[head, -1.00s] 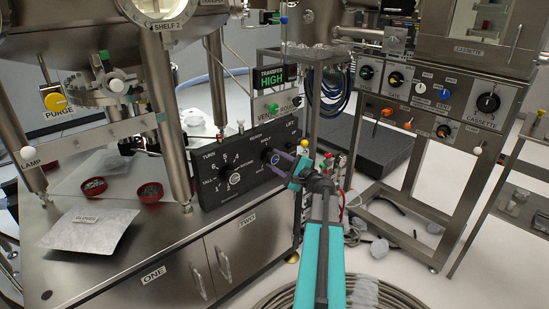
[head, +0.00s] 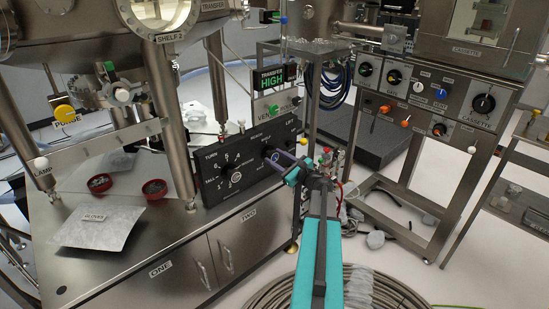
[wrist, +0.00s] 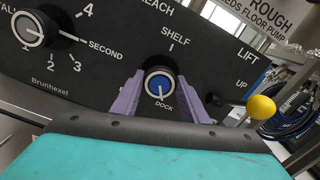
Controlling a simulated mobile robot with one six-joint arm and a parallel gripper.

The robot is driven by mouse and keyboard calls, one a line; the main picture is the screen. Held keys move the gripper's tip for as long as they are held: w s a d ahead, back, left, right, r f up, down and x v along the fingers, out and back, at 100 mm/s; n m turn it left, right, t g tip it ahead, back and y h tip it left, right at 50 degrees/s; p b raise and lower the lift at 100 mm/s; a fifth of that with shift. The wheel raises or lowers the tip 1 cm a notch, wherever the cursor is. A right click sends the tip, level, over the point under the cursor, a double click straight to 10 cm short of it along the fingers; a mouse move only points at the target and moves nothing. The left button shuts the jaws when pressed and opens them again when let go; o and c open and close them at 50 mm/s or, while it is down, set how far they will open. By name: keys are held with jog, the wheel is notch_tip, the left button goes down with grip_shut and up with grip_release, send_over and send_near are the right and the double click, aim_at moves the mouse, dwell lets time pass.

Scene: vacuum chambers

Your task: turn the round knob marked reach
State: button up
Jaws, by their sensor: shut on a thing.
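The round reach knob (wrist: 160,86) is dark with a blue face and a white pointer. In the wrist view the pointer points down at DOCK, with SHELF marked above. It sits on the black control panel (head: 222,188), under the lettering REACH. My gripper (wrist: 159,92) has its two purple fingers shut on the knob, one on each side. In the head view my gripper (head: 276,158) reaches the panel from the right and partly hides the knob.
Left of it on the panel is the TURN knob (wrist: 28,30) with numbered positions. To the right is the LIFT lever with a yellow ball (wrist: 261,107). A silver pouch (head: 95,228) and red dishes (head: 154,188) lie on the bench left of the panel.

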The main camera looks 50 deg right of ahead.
jog(key=shift+w+r, duration=0.1)
jog(key=shift+r, duration=0.05)
jog(key=o, duration=1)
jog(key=shift+s, duration=0.2)
jog(key=s, duration=0.9)
jog(key=s+a, duration=0.1)
jog(key=s, duration=0.3)
jog(key=shift+s+b, duration=0.25)
jog(key=shift+b, duration=0.1)
jog(key=shift+w, duration=0.1)
